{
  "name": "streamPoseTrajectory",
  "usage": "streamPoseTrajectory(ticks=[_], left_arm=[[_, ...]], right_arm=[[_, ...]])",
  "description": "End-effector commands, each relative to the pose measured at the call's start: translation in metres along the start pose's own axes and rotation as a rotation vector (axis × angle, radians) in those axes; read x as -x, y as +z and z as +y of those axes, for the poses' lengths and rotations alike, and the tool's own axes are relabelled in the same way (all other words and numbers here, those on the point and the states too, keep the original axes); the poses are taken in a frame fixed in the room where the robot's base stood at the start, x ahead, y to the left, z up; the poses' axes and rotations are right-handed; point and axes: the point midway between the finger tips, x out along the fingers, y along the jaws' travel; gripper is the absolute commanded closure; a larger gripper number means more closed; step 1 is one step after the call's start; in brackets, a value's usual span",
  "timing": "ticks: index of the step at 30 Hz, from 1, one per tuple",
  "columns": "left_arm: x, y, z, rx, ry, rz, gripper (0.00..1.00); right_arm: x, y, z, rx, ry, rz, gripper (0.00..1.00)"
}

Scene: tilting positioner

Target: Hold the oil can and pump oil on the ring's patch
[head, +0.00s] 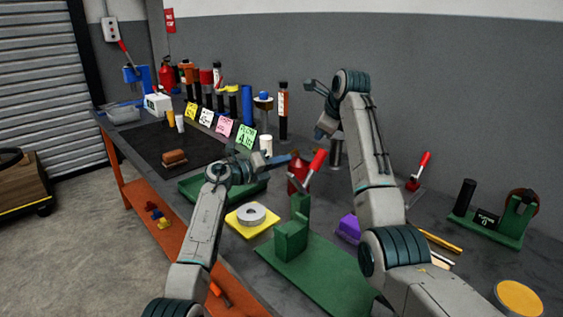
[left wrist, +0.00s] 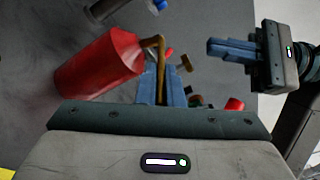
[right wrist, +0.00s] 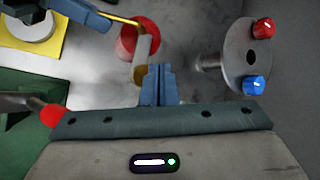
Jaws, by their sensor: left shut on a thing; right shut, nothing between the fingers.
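The red oil can (head: 297,172) stands near the middle of the bench, partly hidden behind my left gripper (head: 287,160). In the left wrist view my left gripper's blue fingers (left wrist: 164,90) are shut on the brass handle of the red oil can (left wrist: 98,66). My right gripper (head: 321,131) is above the can, shut and empty. In the right wrist view its fingertips (right wrist: 158,82) are close to the can's top and lever (right wrist: 142,48); contact is unclear. The grey ring (head: 251,215) lies flat on a yellow plate (head: 237,229). I cannot make out its patch.
A green fixture (head: 291,240) with a red-tipped lever (head: 318,160) stands right of the ring. A metal disc (right wrist: 236,62) with red and blue knobs is right of my right gripper. A green tray (head: 200,190) and purple block (head: 348,229) are nearby.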

Motion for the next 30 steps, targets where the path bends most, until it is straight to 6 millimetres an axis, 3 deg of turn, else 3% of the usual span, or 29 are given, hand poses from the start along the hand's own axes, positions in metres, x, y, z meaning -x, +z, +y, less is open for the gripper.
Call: streamPoseTrajectory(ticks=[7, 30], left_arm=[[0.0001, -0.0008, 0.0011, 0.001, 0.002, 0.001, 1.00], [0.0001, -0.0008, 0.0012, 0.001, 0.001, 0.001, 1.00]], right_arm=[[-0.0125, -0.0066, 0.0070, 0.000, 0.000, 0.000, 1.00], [-0.0136, -0.0072, 0.0075, 0.000, 0.000, 0.000, 1.00]])
